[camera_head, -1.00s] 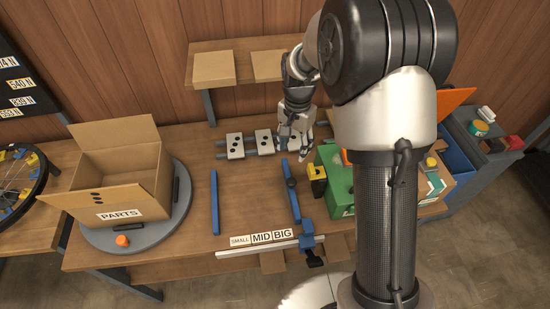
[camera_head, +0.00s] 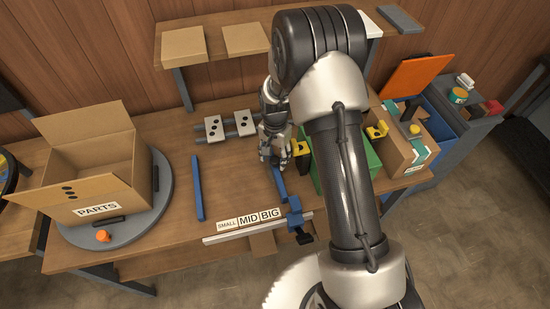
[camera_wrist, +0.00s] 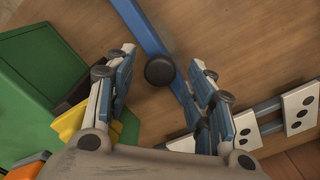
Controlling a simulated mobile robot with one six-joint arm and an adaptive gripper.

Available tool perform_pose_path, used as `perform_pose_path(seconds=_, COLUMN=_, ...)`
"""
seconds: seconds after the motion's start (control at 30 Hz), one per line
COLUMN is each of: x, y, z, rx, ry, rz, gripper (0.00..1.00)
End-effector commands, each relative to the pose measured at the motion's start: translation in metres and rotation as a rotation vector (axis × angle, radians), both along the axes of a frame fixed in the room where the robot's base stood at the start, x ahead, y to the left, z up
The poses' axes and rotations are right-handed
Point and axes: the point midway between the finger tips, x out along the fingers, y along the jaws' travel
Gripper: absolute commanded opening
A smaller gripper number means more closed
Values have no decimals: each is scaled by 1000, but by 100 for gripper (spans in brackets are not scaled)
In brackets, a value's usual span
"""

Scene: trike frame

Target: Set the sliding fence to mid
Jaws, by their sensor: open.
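The sliding fence is a blue bar (camera_head: 279,184) on the right of the bench. Its front end meets a blue block (camera_head: 294,216) on a pale rail (camera_head: 222,238), just right of the BIG label (camera_head: 270,214). The MID label (camera_head: 248,219) is left of that. My gripper (camera_head: 272,160) is over the back part of the fence. In the wrist view the open fingers (camera_wrist: 162,60) stand either side of the fence's round black knob (camera_wrist: 160,70), with nothing held. The gripper hides the knob in the head view.
A fixed blue bar (camera_head: 197,188) lies left, with clear bench between. Dotted grey blocks (camera_head: 214,128) are behind. A PARTS carton (camera_head: 85,165) is at far left.

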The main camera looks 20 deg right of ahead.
Motion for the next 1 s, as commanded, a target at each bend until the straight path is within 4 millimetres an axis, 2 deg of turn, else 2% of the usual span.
perform_pose_path(seconds=0.1, x=0, y=0, z=-6, rx=0, ry=0, rz=0, gripper=49)
perform_pose_path(seconds=0.37, x=0, y=0, z=-6, rx=0, ry=0, rz=0, gripper=49)
perform_pose_path(seconds=1.0, x=0, y=0, z=-6, rx=0, ry=0, rz=0, gripper=6)
